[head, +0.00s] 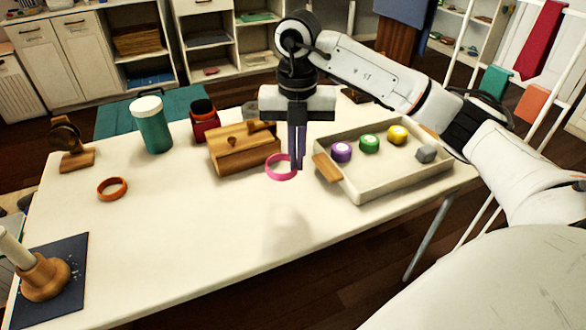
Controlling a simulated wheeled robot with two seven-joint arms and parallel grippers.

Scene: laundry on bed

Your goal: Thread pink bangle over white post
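The pink bangle (271,176) is near the middle of the white table, in front of a wooden box. My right gripper (297,166) points down at the bangle's right side, its two dark fingers close together at the rim. I cannot tell whether the fingers grip the rim, or whether the bangle touches the table. The white post (14,247) rises from a round wooden base (45,278) at the lower left, partly cut off by the picture edge. My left gripper is not in view.
The base stands on a dark mat (72,262). A green canister (152,126), a red jar (204,122) and the wooden box (240,152) stand behind. A tray (378,185) with several small items is right. The front-middle table is clear.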

